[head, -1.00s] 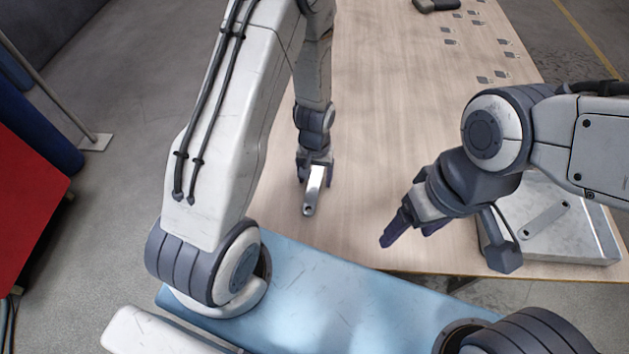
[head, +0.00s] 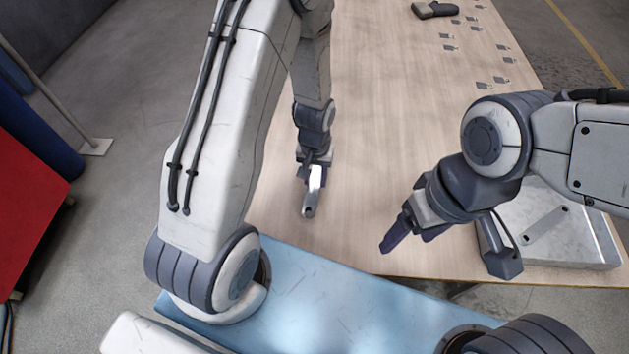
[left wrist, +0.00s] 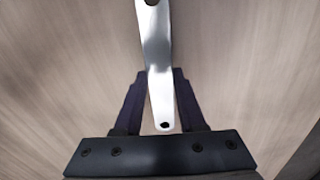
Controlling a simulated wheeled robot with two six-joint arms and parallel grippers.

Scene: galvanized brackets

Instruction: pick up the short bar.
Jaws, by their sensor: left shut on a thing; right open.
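The short bar (head: 312,196) is a flat, shiny metal strip with a hole near each end. My left gripper (head: 313,178) is shut on it, and the bar's near end sticks out toward the front of the table. In the left wrist view the bar (left wrist: 157,50) runs between the two dark fingers (left wrist: 160,95) and past their tips. I cannot tell whether the bar touches the wooden table. My right gripper (head: 408,238) is open and empty, over the table's front part, to the right of the bar.
A grey metal box or plate (head: 590,245) stands at the table's right front corner, with another flat bar (head: 545,225) on it. Several small metal pieces (head: 483,86) and a dark object (head: 435,10) lie at the back right. The middle of the wooden table (head: 385,120) is clear.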

